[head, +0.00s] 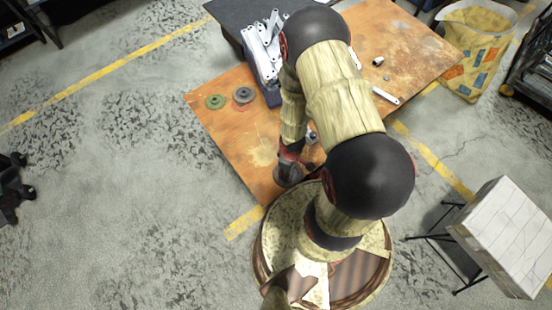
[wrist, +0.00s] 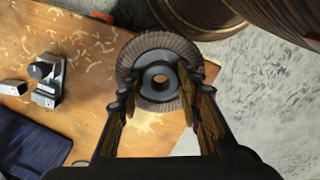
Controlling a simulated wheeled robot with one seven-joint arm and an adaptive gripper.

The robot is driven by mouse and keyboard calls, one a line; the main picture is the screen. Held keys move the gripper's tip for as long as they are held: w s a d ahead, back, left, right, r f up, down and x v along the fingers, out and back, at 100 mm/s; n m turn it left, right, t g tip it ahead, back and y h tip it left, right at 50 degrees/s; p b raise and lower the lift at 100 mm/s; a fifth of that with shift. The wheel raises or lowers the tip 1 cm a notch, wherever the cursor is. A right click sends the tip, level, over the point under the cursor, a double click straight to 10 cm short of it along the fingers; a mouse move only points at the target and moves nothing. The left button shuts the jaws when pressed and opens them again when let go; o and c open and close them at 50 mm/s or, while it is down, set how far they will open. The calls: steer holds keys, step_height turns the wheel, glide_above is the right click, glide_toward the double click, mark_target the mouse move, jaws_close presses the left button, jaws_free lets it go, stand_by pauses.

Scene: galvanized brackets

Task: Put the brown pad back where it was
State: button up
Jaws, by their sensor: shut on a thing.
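The brown pad (wrist: 152,48) is a round, ribbed disc with a grey hub and a hole in its middle. In the wrist view it sits between the two fingers of my gripper (wrist: 161,98), which is shut on it. In the head view my gripper (head: 288,174) is over the near-left edge of the orange-brown table (head: 222,128). The pad is not clearly seen there, as my arm covers much of that area. I cannot tell whether the pad touches the table.
A green disc (head: 215,101) and a grey disc (head: 243,95) lie on the table's left part. A dark blue bin (head: 270,94) holds several white brackets (head: 262,48). A metal fixture (wrist: 46,80) stands on the table. A loose bracket (head: 385,95) lies at the right.

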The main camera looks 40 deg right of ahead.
steer(key=w+d+f, duration=0.1)
steer(key=w+f, duration=0.2)
steer(key=w, duration=0.4)
steer(key=b, duration=0.2)
glide_above(276, 161)
step_height(276, 161, down, 6)
steer(key=shift+s+r, duration=0.1)
steer(key=shift+s, duration=0.05)
steer(key=shift+f+b, duration=0.8)
steer(key=shift+f, duration=0.95)
steer(key=shift+f, duration=0.1)
steer(key=o, duration=1.2)
